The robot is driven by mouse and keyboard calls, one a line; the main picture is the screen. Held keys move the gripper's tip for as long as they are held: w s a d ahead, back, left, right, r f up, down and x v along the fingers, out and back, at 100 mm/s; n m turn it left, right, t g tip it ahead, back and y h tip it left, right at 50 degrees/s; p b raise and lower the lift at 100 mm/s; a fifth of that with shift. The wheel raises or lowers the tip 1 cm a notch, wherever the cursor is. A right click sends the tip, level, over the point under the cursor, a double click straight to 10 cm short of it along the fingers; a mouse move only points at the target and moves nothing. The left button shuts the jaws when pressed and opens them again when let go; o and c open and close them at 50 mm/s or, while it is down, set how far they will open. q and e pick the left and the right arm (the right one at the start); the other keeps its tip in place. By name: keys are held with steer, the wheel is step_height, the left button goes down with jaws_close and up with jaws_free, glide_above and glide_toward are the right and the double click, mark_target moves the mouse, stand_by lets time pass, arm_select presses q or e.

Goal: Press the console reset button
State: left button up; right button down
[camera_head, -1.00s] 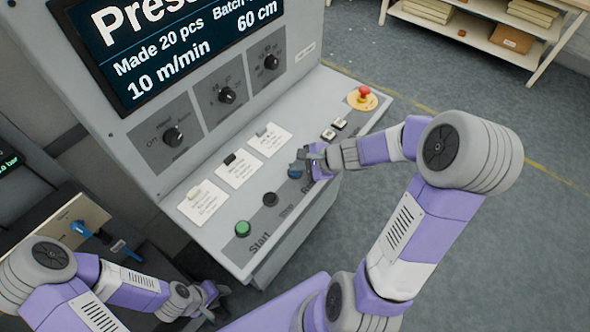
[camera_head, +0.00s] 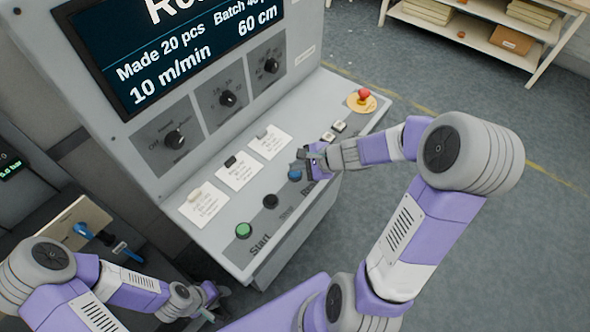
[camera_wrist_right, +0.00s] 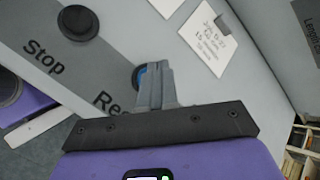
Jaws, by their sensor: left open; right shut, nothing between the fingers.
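The console (camera_head: 268,222) has a sloping panel with a row of buttons. The blue reset button (camera_head: 295,175) sits right of the black stop button (camera_head: 270,200) and the green start button (camera_head: 243,230). My right gripper (camera_head: 303,162) is shut and empty, just above and beside the blue button. In the right wrist view the shut fingers (camera_wrist_right: 154,84) partly cover the blue button (camera_wrist_right: 141,76); I cannot tell whether they touch it. The black stop button (camera_wrist_right: 77,22) is to its left. My left gripper (camera_head: 215,297) is open, low at the left, away from the panel.
A red emergency button (camera_head: 364,97) stands at the panel's far right end. Several clipped paper cards (camera_head: 238,171) lie behind the buttons. The screen (camera_head: 180,45) shows "Made 20 pcs" and a heading starting "R". A shelf (camera_head: 490,35) stands at the back right.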

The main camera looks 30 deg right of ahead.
mark_target(298, 174)
steer(key=shift+r, duration=0.1)
step_height(298, 174, up, 5)
steer(key=p, duration=0.4)
stand_by(0.3)
stand_by(0.7)
